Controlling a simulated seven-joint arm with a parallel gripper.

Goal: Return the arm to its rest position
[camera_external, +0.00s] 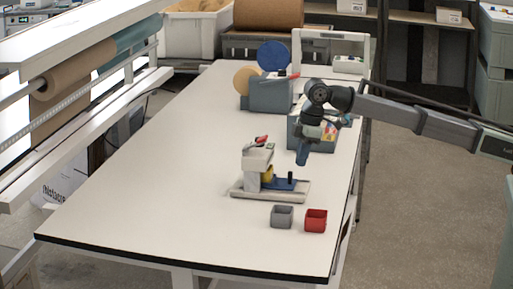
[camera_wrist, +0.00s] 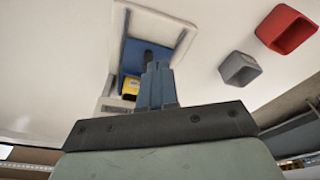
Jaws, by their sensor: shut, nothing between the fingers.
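My gripper (camera_external: 302,157) hangs over the right side of the white table, above and behind the tray with the small station. In the wrist view my gripper (camera_wrist: 157,70) shows its blue fingers together, with nothing between them. My arm comes in from the right in the external view and bends down at the wrist. The fingers appear apart from the things below.
A pale tray (camera_external: 240,193) holds a blue block and a yellow part (camera_wrist: 131,87). A grey cup (camera_external: 282,216) and a red cup (camera_external: 316,220) stand at the front right. Grey-blue bins (camera_external: 268,97) stand behind. The table's left half (camera_external: 150,180) is clear.

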